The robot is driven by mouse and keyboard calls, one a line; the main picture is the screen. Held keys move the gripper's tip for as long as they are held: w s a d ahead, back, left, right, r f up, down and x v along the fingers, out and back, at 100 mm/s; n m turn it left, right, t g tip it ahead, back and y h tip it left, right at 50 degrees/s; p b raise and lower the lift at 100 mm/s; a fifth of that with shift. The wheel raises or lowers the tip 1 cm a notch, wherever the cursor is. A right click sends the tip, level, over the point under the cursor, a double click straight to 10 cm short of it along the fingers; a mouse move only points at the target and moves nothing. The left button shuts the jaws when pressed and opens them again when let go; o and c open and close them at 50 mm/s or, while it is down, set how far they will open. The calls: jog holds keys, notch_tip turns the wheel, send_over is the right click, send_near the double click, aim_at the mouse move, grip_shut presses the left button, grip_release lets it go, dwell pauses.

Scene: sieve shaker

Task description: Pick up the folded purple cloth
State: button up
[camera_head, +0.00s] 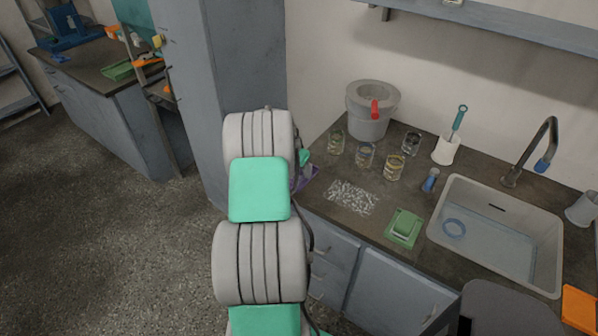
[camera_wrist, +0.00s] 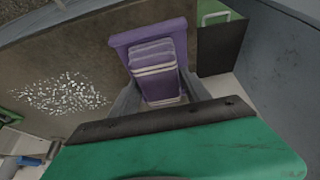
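In the wrist view the folded purple cloth (camera_wrist: 155,72) has pale stripes and lies in or on a purple holder (camera_wrist: 124,40). My gripper (camera_wrist: 158,84) has its two grey fingers apart, one on each side of the cloth. I cannot tell whether the fingers touch it. In the head view my arm hides the gripper and the cloth. Only an edge of the purple holder (camera_head: 307,177) shows beside my arm, at the counter's left end.
A patch of small clear bits (camera_head: 352,197) lies on the counter, with several glass jars (camera_head: 365,155) behind it. A grey bucket (camera_head: 369,112), a green scale-like object (camera_head: 404,228) and a sink (camera_head: 500,225) are further along. A dark panel (camera_wrist: 221,48) stands right of the holder.

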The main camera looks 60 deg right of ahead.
jog(key=c, duration=0.9)
jog(key=shift+c, duration=0.2)
jog(key=shift+r, duration=0.4)
notch_tip(320, 180, up, 3)
jog(key=shift+s+a+r, duration=0.1)
jog(key=s+a+r+b, duration=0.3)
jog(key=s+a+r, duration=0.5)
jog(key=a, duration=0.3)
jog(key=shift+s+r, duration=0.2)
jog(key=shift+r, duration=0.45)
